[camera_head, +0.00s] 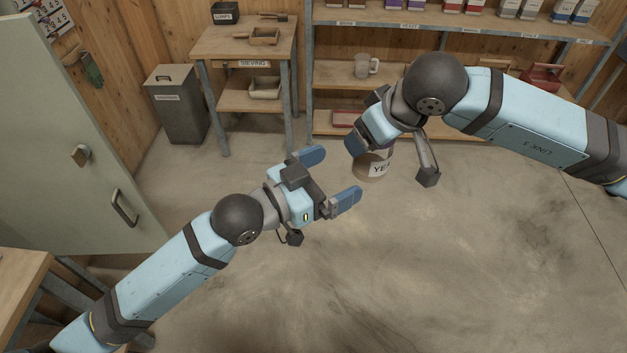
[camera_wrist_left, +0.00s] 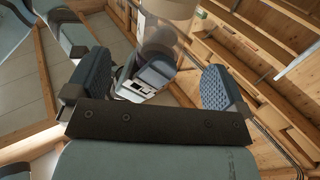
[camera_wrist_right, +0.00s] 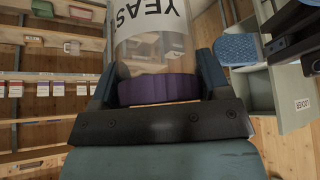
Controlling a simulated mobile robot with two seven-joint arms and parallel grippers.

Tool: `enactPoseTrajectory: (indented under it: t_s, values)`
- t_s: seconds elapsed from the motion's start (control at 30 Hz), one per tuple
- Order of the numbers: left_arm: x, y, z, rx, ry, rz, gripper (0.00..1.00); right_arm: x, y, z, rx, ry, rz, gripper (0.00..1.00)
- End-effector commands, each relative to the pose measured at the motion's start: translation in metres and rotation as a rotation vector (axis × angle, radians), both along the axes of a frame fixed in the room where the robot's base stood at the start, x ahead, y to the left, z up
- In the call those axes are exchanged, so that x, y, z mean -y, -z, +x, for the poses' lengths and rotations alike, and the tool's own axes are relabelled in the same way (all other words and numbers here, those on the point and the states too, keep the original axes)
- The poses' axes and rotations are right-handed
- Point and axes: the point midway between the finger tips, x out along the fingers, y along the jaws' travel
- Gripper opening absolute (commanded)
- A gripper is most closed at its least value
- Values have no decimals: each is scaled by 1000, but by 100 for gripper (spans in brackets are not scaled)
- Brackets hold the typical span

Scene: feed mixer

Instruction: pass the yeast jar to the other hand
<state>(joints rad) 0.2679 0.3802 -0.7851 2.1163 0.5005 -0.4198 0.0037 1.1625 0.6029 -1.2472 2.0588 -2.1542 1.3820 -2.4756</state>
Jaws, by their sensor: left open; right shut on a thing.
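The yeast jar (camera_head: 374,167) is a clear jar with a white label, held in the air above the floor. In the right wrist view the jar (camera_wrist_right: 152,48) shows its "YEAS" label upside down and a purple lid between the fingers. My right gripper (camera_wrist_right: 158,88) is shut on the jar at its lid. My left gripper (camera_head: 336,177) is open and empty, its fingers pointing at the jar from the left, with a small gap between. In the left wrist view the jar (camera_wrist_left: 165,15) shows beyond the open fingers, partly cut off by the top edge.
A sieving table (camera_head: 245,62) and a grey bin (camera_head: 176,100) stand at the back left. Shelves (camera_head: 470,30) with packets and a clear jug (camera_head: 365,66) line the back wall. A green cabinet door (camera_head: 70,150) is at the left. The floor around the grippers is clear.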

Motion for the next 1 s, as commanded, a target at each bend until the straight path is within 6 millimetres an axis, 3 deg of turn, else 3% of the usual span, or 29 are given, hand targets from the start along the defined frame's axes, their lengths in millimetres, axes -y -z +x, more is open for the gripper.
enactPoseTrajectory:
  t_s: [0.2,0.4,0.87,1.0]
  values:
    - [37,0,25,0,0,-1,100,0,0,0,0,0,0,45]
    - [59,0,40,0,-1,0,100,0,0,0,0,0,0,45]
    - [68,0,47,-1,-1,1,100,0,0,0,0,0,0,45]
    - [68,0,47,-1,-1,1,67,0,0,0,1,0,1,45]
